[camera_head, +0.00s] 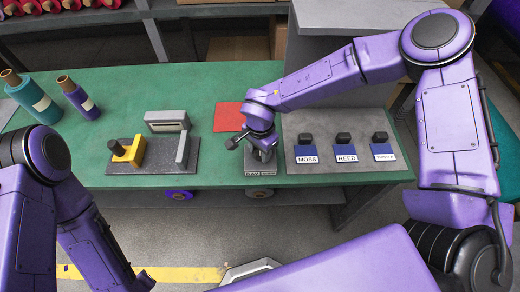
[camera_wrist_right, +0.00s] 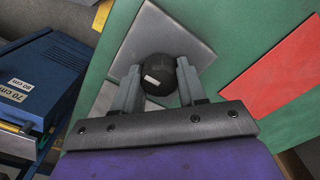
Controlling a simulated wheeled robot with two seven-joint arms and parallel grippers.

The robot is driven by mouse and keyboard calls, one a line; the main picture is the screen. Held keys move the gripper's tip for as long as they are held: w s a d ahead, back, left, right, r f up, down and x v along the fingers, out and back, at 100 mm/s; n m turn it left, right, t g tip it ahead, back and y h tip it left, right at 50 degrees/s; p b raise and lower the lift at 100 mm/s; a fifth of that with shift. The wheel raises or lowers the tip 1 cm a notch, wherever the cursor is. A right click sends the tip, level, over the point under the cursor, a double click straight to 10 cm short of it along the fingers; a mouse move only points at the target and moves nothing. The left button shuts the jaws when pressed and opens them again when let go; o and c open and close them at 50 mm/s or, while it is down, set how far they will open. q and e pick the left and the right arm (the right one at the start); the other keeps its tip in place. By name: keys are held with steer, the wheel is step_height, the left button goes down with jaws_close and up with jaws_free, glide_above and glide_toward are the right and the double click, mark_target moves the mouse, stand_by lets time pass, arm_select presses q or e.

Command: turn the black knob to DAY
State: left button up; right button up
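The black knob (camera_wrist_right: 158,72) shows in the right wrist view, with a white mark on its side, in front of a grey plate (camera_wrist_right: 145,30). My right gripper (camera_wrist_right: 159,82) has one finger on each side of the knob, with no clear gap. In the head view my right gripper (camera_head: 262,148) points down over the small grey knob plate and hides the knob. The DAY label (camera_head: 252,173) is at that plate's front edge, beside a second label too small to read. Which label the knob's mark faces cannot be told.
A grey panel with black knobs on blue blocks, labelled MOSS and REED (camera_head: 346,152) among others, lies to the right. A red square (camera_head: 229,117) lies behind. A yellow and grey fixture (camera_head: 128,152) and felt rolls (camera_head: 33,97) stand left. Green table (camera_head: 215,85) is clear between.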

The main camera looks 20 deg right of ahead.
steer(key=shift+m, duration=0.4)
steer(key=shift+r+m+p, duration=0.1)
steer(key=shift+m+p, duration=0.45)
steer(key=shift+m, duration=0.45)
steer(key=m, duration=0.2)
steer(key=shift+m, duration=0.4)
steer(key=m, duration=0.2)
steer(key=shift+m+p, duration=0.3)
steer(key=shift+m, duration=1.8)
steer(key=o, duration=1.1)
steer(key=shift+c, duration=0.2)
